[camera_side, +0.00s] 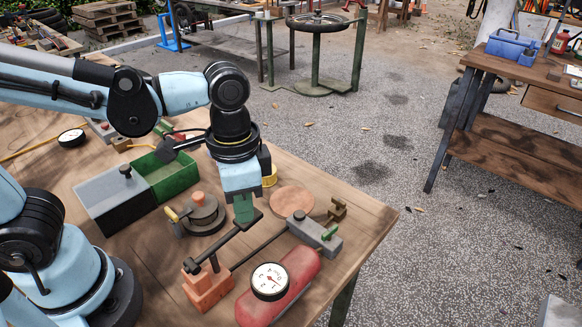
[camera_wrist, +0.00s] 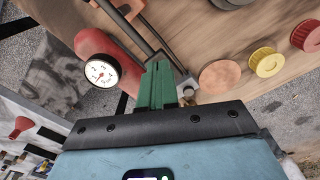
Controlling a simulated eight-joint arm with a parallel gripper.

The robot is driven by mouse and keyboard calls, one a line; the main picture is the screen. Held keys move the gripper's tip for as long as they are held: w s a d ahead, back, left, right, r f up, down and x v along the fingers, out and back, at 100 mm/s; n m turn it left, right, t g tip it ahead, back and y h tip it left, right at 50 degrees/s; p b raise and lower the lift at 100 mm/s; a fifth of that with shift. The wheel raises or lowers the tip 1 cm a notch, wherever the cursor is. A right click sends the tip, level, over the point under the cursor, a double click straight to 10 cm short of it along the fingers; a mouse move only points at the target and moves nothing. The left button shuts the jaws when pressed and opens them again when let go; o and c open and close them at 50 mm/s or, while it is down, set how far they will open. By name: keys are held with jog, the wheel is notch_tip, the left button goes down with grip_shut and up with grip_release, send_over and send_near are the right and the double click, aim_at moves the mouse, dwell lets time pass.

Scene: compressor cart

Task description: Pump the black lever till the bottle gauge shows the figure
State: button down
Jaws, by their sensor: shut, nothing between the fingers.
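The black lever (camera_side: 226,240) runs from the orange-red pump (camera_side: 208,289) up to the right; in the wrist view the lever (camera_wrist: 128,27) runs toward my fingers. My gripper (camera_side: 243,214) is shut and empty, its green fingertips at the lever's outer part. I cannot tell whether they touch it; in the wrist view the fingers (camera_wrist: 158,86) hide its end. The red bottle (camera_side: 301,267) lies beside the pump and carries a round white gauge (camera_side: 270,282). The gauge also shows in the wrist view (camera_wrist: 102,71); its needle is too small to read surely.
A round grey fixture (camera_side: 202,213) stands left of my gripper. A grey-and-green box (camera_side: 115,200) is farther left. A flat copper-coloured disc (camera_side: 292,201) lies near the table's right edge.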

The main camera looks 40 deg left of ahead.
jog(key=shift+f, duration=1.9)
jog(key=shift+r, duration=4.35)
jog(key=shift+f, duration=0.1)
jog(key=shift+r, duration=0.2)
jog(key=shift+r, duration=2.4)
jog(key=w+a+f+n+t, duration=0.4)
jog(key=a+f+n+t, duration=0.2)
jog(key=a, duration=0.5)
jog(key=shift+a+f+t, duration=0.25)
jog(key=shift+f+t, duration=0.35)
jog(key=shift+f, duration=0.2)
